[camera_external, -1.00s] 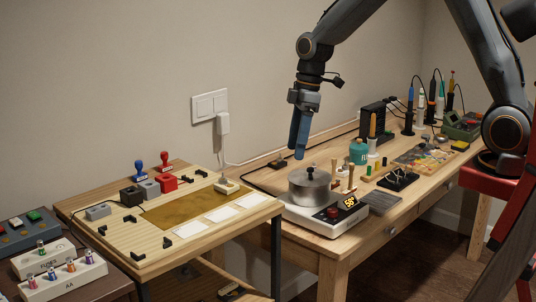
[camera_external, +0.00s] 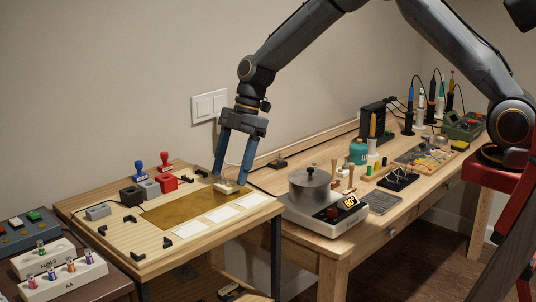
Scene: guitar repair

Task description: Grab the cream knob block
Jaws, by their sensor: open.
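The cream knob block (camera_external: 226,187) sits on the light wooden board (camera_external: 150,243), near its right edge. It is a small, pale block with a knob on top. My gripper (camera_external: 232,181) points down over it with its blue fingers spread, one on each side of the block in this view. The fingertips are at about the block's height. The picture is too small to tell whether either finger touches it.
Red (camera_external: 167,183), grey and black blocks stand left of the cream one. Black corner brackets and white cards (camera_external: 221,214) lie around a brown-gold panel (camera_external: 180,208). A pot (camera_external: 309,190) on a scale stands on the right bench. The wall is close behind.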

